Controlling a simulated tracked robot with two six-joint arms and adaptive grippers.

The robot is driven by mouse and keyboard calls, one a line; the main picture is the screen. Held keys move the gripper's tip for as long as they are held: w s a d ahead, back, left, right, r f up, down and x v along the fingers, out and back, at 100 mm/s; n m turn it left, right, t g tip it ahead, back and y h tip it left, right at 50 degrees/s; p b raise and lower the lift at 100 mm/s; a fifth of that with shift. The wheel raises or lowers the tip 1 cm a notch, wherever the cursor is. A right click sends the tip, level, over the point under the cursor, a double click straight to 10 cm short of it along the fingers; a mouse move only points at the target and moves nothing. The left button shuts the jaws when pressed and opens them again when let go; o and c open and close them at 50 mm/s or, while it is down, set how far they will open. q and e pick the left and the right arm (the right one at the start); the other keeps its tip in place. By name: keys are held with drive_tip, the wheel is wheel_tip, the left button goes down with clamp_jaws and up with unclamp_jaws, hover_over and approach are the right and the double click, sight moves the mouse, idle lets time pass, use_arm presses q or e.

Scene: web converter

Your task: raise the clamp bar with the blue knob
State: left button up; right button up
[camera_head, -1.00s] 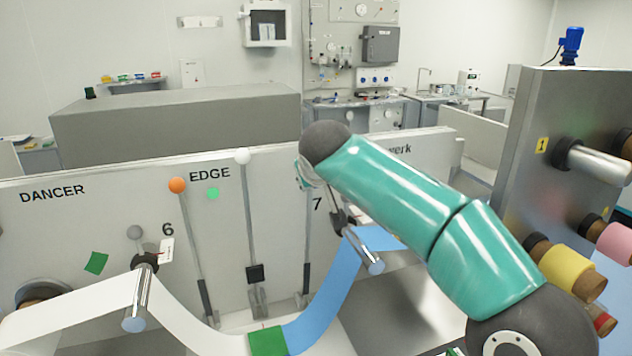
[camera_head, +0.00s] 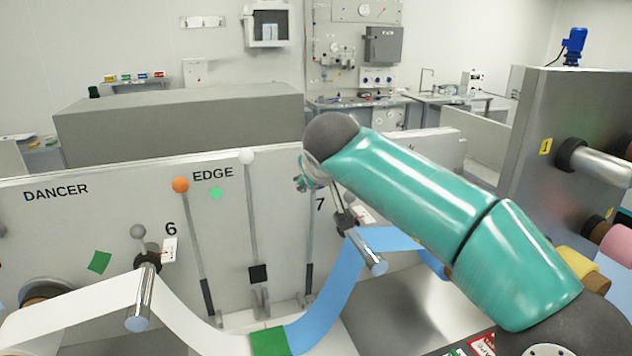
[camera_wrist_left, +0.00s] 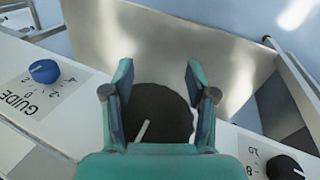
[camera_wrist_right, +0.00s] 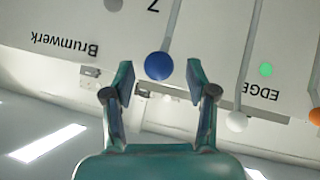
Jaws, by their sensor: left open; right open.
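The blue knob (camera_wrist_right: 159,65) is a ball at the end of a thin grey rod, in front of the pale panel near the 7. My right gripper (camera_wrist_right: 159,82) is open, and in the right wrist view the ball shows between its fingertips. I cannot tell how far the fingers reach past it. In the head view the ball is hidden by my right arm; only the lower rod (camera_head: 309,250) shows. My left gripper (camera_wrist_left: 158,75) is open in the left wrist view, before a dark round dial (camera_wrist_left: 163,110) with a white mark. It is not visible in the head view.
Rods with an orange ball (camera_head: 180,185) and a white ball (camera_head: 247,156) stand left of the blue knob's rod. A blue web (camera_head: 330,300) runs over a metal roller (camera_head: 371,258). A small blue dial (camera_wrist_left: 44,71) sits beside the GUIDE label.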

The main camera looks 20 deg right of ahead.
drive_tip(key=v, duration=0.9)
